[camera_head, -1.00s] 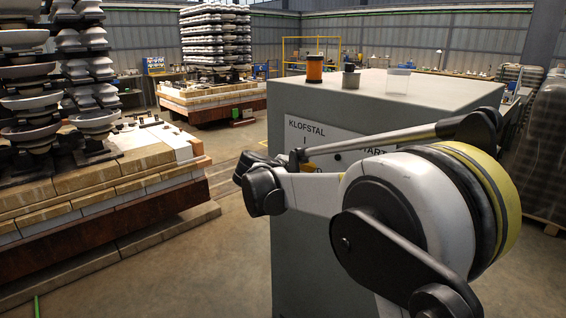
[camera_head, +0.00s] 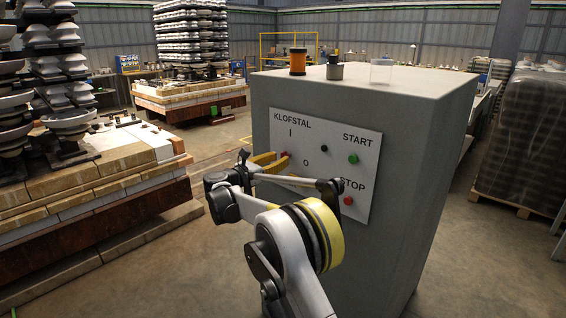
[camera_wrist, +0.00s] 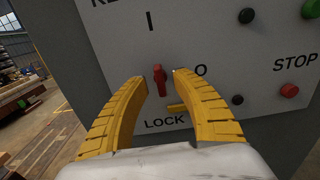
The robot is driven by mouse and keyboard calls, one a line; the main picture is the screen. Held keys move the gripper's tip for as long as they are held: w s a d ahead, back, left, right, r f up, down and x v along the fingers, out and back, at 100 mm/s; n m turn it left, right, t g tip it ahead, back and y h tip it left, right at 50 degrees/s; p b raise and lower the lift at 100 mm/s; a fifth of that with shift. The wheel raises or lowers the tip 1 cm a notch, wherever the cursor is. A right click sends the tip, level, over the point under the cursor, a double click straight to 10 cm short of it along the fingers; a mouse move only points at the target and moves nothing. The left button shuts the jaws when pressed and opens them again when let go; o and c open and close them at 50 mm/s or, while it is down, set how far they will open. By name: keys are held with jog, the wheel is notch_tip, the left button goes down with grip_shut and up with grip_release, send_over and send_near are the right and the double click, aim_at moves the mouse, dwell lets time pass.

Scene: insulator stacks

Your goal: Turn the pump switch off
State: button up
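A red rotary switch (camera_wrist: 159,80) sits on the white panel (camera_wrist: 210,60), its handle roughly upright in the wrist view, below the mark I and left of the mark O. LOCK is printed below it. In the head view, the red switch (camera_head: 285,155) is small and partly hidden by my gripper (camera_head: 270,162). My gripper (camera_wrist: 160,76) is open, with its two yellow fingers on either side of the switch. I cannot tell whether either finger touches the switch. A small yellow piece (camera_wrist: 177,107) shows below and right of it.
The panel is on a grey cabinet (camera_head: 420,150). It also carries a green START button (camera_head: 353,159), a red STOP button (camera_head: 348,201) and black knobs (camera_head: 324,148). An orange spool (camera_head: 298,61) and two small containers stand on top.

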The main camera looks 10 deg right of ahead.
jog(key=shift+x, duration=1.25)
grip_shut()
